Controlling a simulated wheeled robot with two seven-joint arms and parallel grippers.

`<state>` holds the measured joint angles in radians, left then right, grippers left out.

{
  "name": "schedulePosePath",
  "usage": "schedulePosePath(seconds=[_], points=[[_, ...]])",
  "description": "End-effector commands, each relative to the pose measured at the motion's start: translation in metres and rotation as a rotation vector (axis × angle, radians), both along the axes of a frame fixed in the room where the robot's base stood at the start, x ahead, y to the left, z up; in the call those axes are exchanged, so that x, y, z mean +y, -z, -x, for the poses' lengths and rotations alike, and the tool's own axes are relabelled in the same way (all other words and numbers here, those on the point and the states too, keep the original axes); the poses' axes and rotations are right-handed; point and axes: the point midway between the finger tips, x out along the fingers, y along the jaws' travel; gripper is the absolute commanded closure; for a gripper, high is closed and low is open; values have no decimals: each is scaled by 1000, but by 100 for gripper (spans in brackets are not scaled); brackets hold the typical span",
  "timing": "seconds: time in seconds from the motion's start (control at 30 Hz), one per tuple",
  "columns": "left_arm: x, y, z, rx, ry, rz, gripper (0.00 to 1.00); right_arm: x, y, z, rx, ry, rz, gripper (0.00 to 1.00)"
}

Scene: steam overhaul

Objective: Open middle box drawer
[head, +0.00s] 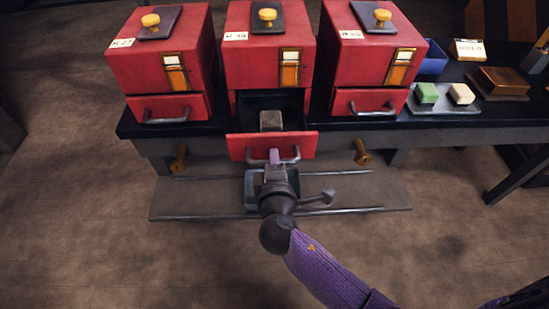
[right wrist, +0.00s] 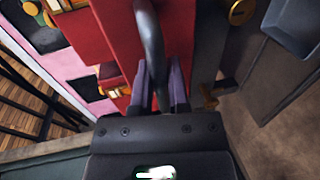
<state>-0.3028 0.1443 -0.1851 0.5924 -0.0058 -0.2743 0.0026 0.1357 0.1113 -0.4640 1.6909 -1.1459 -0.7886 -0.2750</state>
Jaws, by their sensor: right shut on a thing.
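The middle red box (head: 267,65) stands on the bench between two like boxes. Its drawer (head: 240,147) is pulled out towards me, and its dark inside shows with a grey block (head: 271,121) in it. My right gripper (head: 275,158) is at the drawer front, shut on the grey bar handle (head: 291,157). In the right wrist view the handle (right wrist: 150,45) runs between the two purple-grey fingers (right wrist: 158,85). My left gripper is not in view.
The left box (head: 160,60) and right box (head: 365,60) have shut drawers. A tray (head: 440,109) with a green and a cream block, a blue bin (head: 433,62) and a brown box (head: 502,80) are at right. A low railed platform (head: 350,192) lies under the bench.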

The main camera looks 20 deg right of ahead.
Motion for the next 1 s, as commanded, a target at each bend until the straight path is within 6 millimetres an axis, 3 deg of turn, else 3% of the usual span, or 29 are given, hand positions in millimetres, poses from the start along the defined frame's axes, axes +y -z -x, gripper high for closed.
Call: schedulePosePath(seconds=[0.03,0.07,0.2,0.5,0.8,1.0], points=[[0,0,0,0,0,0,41,0,1,0,2,-1,-1,100],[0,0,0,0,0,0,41,0,1,0,2,-1,-1,74],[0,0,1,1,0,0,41,0,1,0,1,0,0,47],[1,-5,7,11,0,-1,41,2,-2,6,2,0,2,47],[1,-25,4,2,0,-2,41,20,-18,68,3,-1,0,47],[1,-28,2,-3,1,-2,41,27,-21,92,1,0,0,47]])
